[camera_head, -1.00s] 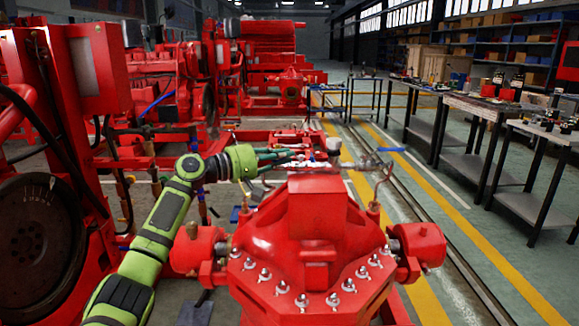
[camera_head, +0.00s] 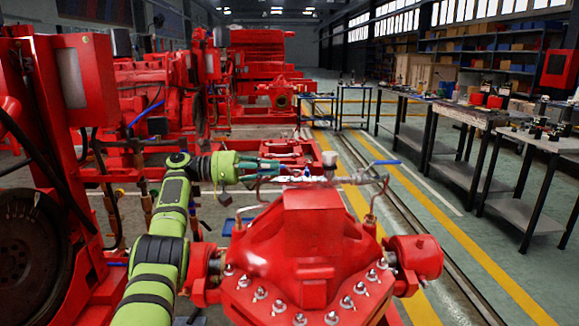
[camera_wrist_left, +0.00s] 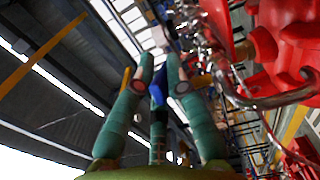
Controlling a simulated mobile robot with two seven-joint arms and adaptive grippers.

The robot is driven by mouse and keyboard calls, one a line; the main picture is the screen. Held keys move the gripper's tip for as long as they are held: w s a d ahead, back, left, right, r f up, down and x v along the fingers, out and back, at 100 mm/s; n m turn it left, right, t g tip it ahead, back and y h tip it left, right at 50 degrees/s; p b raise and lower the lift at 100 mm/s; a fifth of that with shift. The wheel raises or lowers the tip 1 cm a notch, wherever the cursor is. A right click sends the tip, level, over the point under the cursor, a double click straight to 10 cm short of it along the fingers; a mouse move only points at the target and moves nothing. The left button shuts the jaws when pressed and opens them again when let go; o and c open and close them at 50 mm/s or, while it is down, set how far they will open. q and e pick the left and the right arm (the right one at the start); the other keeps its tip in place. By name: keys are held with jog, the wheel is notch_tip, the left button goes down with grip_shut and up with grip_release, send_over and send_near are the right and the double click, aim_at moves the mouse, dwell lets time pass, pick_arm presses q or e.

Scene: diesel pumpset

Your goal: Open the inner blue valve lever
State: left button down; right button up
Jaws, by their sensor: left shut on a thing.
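My left gripper (camera_head: 292,174), with green-teal fingers, reaches from the left to the pipe and valve assembly (camera_head: 328,176) above the red pump casing. In the left wrist view its fingertips (camera_wrist_left: 160,68) are closed around a blue lever (camera_wrist_left: 157,90), the inner one. In the head view that lever is mostly hidden by the fingers. Another blue lever (camera_head: 385,162) sticks out at the right end of the pipe, apart from the gripper. My right gripper is not in view.
The red pump casing (camera_head: 312,232) with bolts stands just below the pipe. A red machine (camera_head: 50,120) stands at the left. Workbenches (camera_head: 470,117) line the right side, with a clear floor aisle (camera_head: 440,230) between.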

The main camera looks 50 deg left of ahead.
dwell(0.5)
pick_arm(q)
jog(key=c, duration=1.2)
grip_release()
jog(key=shift+w, duration=0.1)
jog(key=shift+c, duration=0.2)
